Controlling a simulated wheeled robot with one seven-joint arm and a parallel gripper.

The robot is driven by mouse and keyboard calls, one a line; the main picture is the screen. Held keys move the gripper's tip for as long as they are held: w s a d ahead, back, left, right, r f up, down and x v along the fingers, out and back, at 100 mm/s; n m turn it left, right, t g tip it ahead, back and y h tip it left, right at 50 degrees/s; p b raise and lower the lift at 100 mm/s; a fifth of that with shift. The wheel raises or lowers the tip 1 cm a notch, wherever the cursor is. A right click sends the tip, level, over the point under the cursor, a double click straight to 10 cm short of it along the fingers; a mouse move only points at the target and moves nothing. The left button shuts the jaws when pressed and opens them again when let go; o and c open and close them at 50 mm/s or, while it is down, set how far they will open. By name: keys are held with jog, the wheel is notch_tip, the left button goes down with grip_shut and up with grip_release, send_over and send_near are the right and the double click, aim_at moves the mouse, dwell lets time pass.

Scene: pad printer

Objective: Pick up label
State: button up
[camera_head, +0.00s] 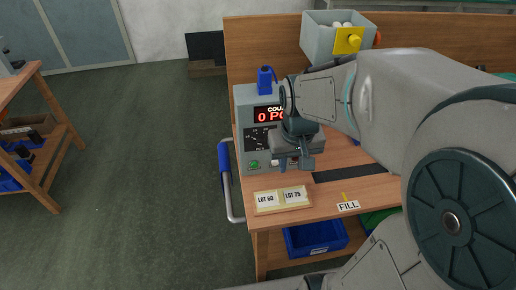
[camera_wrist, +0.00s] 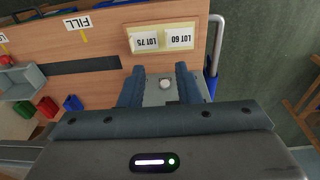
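Two pale labels lie side by side on a small wooden tray (camera_head: 283,209) at the table's front left corner. The LOT 60 label (camera_head: 267,199) is on the left and the LOT 75 label (camera_head: 294,195) on the right. In the wrist view they appear upside down, the LOT 60 label (camera_wrist: 180,38) and the LOT 75 label (camera_wrist: 145,41). My gripper (camera_head: 294,164) hangs above and behind the tray, in front of the grey counter box. In the wrist view my gripper (camera_wrist: 158,72) has its fingers apart, with no label between them.
The grey counter box (camera_head: 246,128) with a red display stands behind the tray. A blue handle rail (camera_head: 226,168) runs along the table's left side. A FILL tag (camera_head: 348,206) is right of the tray. A blue bin (camera_head: 316,237) sits below. Open floor lies left.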

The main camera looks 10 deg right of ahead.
jog(key=w+f+g+b, duration=0.1)
jog(key=w+f+b, duration=0.1)
jog(key=w+f, duration=0.5)
send_near(270, 199)
jog(key=d, duration=0.1)
jog(key=d+f, duration=0.1)
jog(key=d, duration=0.1)
jog(key=shift+s+d+f+y+b, duration=0.1)
jog(key=shift+d+y+b, duration=0.1)
jog(key=shift+y+b, duration=0.15)
jog(key=shift+a+f, duration=0.15)
jog(key=shift+f, duration=1.15)
jog(key=shift+a+f, duration=0.2)
jog(key=shift+f, duration=1.15)
grip_shut()
